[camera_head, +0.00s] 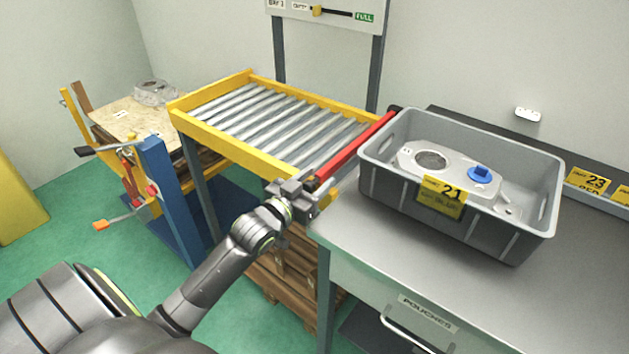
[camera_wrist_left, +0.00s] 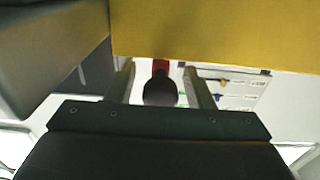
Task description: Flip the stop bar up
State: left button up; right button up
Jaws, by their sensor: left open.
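The red stop bar (camera_head: 355,150) lies across the right end of the roller conveyor (camera_head: 262,115), between the rollers and the grey bench. A dark knob (camera_wrist_left: 160,88) is at its near end, with a bit of red bar behind it in the left wrist view. My left gripper (camera_head: 308,190) is at this near end, by the conveyor's front corner. In the left wrist view its two fingers stand open, one on each side of the knob, with gaps visible. My right gripper is in neither view.
A grey crate (camera_head: 385,190) with a casting stands on the bench (camera_head: 380,260) close to the bar's right. The conveyor's yellow side rail (camera_head: 235,147) runs left of my gripper. The rollers are empty. A board (camera_head: 345,13) rises behind.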

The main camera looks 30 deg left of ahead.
pick_arm(q)
grip_shut()
jog(key=shift+r, duration=0.1)
